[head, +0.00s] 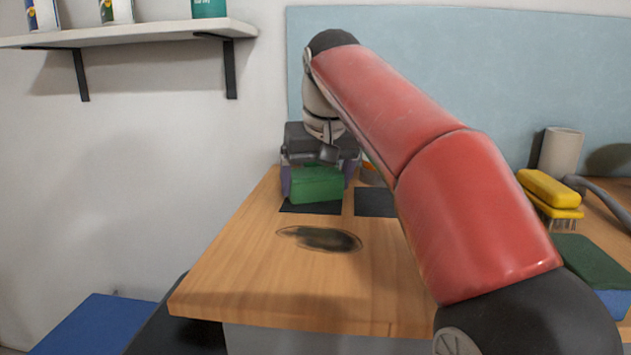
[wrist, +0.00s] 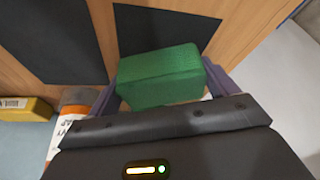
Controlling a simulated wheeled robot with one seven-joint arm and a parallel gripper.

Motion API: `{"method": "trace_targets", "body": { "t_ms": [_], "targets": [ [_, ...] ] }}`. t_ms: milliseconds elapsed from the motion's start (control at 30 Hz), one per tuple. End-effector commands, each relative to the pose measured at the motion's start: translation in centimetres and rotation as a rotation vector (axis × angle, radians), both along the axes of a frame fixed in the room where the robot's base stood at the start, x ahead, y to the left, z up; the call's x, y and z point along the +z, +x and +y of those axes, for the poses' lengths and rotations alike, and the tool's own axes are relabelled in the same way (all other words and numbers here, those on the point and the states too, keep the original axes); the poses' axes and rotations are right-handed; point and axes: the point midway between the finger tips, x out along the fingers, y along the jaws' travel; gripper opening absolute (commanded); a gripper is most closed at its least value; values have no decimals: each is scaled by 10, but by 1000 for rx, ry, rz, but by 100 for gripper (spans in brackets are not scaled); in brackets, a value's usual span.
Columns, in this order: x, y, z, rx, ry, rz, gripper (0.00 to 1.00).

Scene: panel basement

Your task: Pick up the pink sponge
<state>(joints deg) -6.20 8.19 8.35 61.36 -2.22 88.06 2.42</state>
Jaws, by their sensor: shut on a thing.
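No pink sponge shows in either view. My gripper (head: 317,186) is at the far end of the wooden table, shut on a green sponge-like block (head: 316,184). In the wrist view the green block (wrist: 160,77) sits between the two purple-grey fingers of my gripper (wrist: 160,88), one at each end. Its lower part is hidden by the gripper body. Two black mats lie on the table, the left one (head: 296,207) beneath the block and another (head: 375,203) to its right. I cannot tell whether the block touches the mat.
The wooden table (head: 240,275) has a dark oval mark (head: 320,239) and is otherwise clear in front. At right are a yellow brush (head: 549,188), a green-topped blue block (head: 592,262) and a pale cylinder (head: 560,153). An orange-and-white bottle (wrist: 70,125) stands close beside my gripper.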

Motion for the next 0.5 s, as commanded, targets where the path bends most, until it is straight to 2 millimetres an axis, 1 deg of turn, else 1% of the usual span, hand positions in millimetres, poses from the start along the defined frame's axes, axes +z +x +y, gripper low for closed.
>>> {"method": "trace_targets", "body": {
  "t_ms": [167, 267, 400, 500],
  "targets": [
    [12, -4, 1, 1, 0, -1, 61],
    [25, -3, 1, 1, 0, -1, 61],
    [49, -3, 1, 1, 0, -2, 61],
    [61, -2, 1, 1, 0, -2, 61]
  ]
}}
